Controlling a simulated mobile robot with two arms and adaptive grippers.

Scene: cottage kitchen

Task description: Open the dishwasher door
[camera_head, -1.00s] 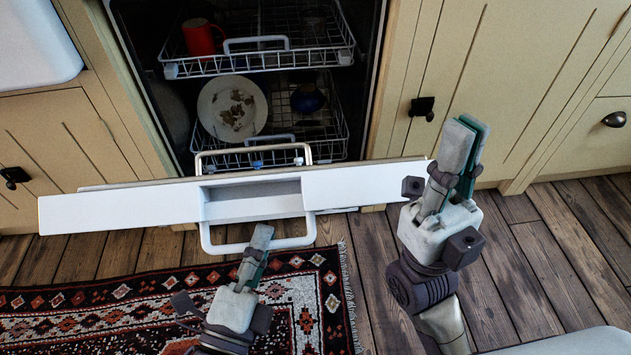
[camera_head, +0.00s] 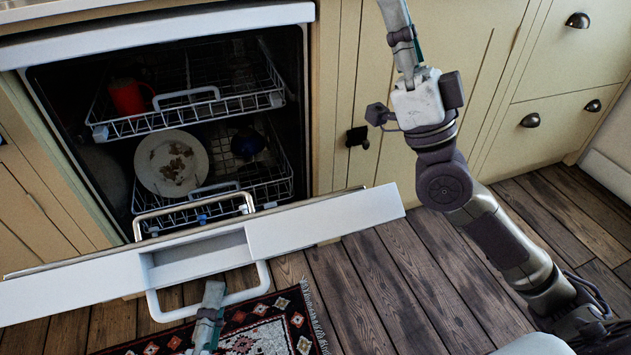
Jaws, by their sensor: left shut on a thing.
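The white dishwasher (camera_head: 180,30) stands under the counter with its door (camera_head: 320,222) tilted down and outward, so the inside shows. The door's metal handle (camera_head: 265,276) is a looped bar on its front. My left gripper (camera_head: 214,292) comes up from the bottom edge, shut on the lower bar of the handle. The fingertips partly hide that bar. My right gripper (camera_head: 400,25) is raised in front of the cupboards, right of the dishwasher and away from the door. Its fingertips are cut off by the top edge, and I cannot tell whether it is open.
The upper rack (camera_head: 190,112) holds a red mug (camera_head: 127,96). The lower rack (camera_head: 225,193) holds a dirty plate (camera_head: 160,178) and a dark blue bowl (camera_head: 247,143). A patterned rug (camera_head: 270,335) lies below the door. The wooden floor (camera_head: 370,285) to the right is clear.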

